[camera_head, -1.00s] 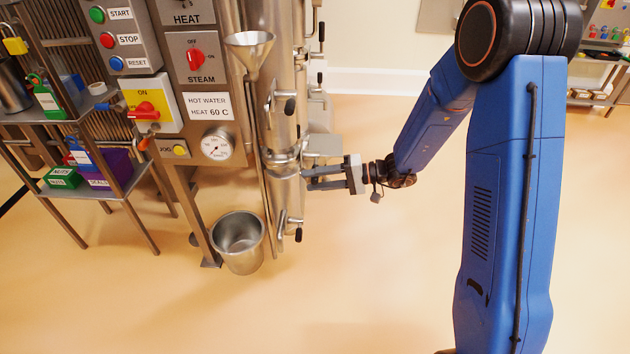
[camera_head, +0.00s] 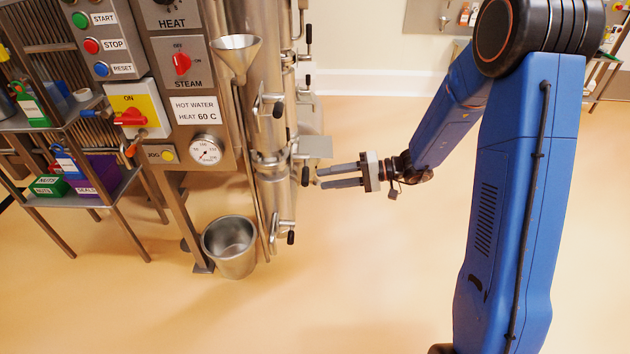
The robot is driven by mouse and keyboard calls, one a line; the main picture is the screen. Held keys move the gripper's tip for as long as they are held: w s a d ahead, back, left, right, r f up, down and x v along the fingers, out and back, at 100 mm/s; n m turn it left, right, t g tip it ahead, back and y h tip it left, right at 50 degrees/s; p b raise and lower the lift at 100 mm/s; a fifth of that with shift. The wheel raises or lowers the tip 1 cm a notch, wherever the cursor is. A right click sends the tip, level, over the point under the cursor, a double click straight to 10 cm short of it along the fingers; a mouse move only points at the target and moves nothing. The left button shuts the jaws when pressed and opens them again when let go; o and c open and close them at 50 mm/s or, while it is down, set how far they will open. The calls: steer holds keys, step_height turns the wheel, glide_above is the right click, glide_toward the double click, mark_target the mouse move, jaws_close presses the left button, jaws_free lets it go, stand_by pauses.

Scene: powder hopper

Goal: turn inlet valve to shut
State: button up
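The steel pipe (camera_head: 268,135) of the hopper machine carries several lever valves with black grips, and no label shows which is the inlet valve. The upper lever (camera_head: 277,108) and the lower lever (camera_head: 290,237) have their grips hanging down. A middle lever (camera_head: 305,175) also has its black grip pointing down, just left of my fingertips. My gripper (camera_head: 320,179) points left at about this grip's height. Its two grey fingers are apart with nothing between them. The fingertips look close to the middle grip but not around it; the exact depth gap cannot be told.
A steel funnel (camera_head: 237,55) and a gauge (camera_head: 206,149) are on the machine. A steel bucket (camera_head: 229,246) stands on the floor below. A shelf rack (camera_head: 80,205) with boxes is at the left. The floor between the machine and my arm is clear.

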steer(key=v, duration=1)
stand_by(0.4)
steer(key=s+d+r+n+g+h, duration=0.1)
steer(key=s+r+h, duration=0.25)
steer(key=s, duration=0.55)
steer(key=s+r+g+h, duration=0.1)
steer(key=s+r+h, duration=0.25)
steer(key=s, duration=0.65)
steer(key=s+d+r+m+t+h, duration=0.1)
steer(key=s+d+r+t+h, duration=0.1)
steer(key=s+d, duration=0.4)
steer(key=s+d+r+t+h, duration=0.2)
steer(key=s+d+t+h, duration=0.1)
steer(key=s+d+h, duration=0.3)
steer(key=shift+r+m+t, duration=0.35)
steer(key=shift+m+t, duration=0.05)
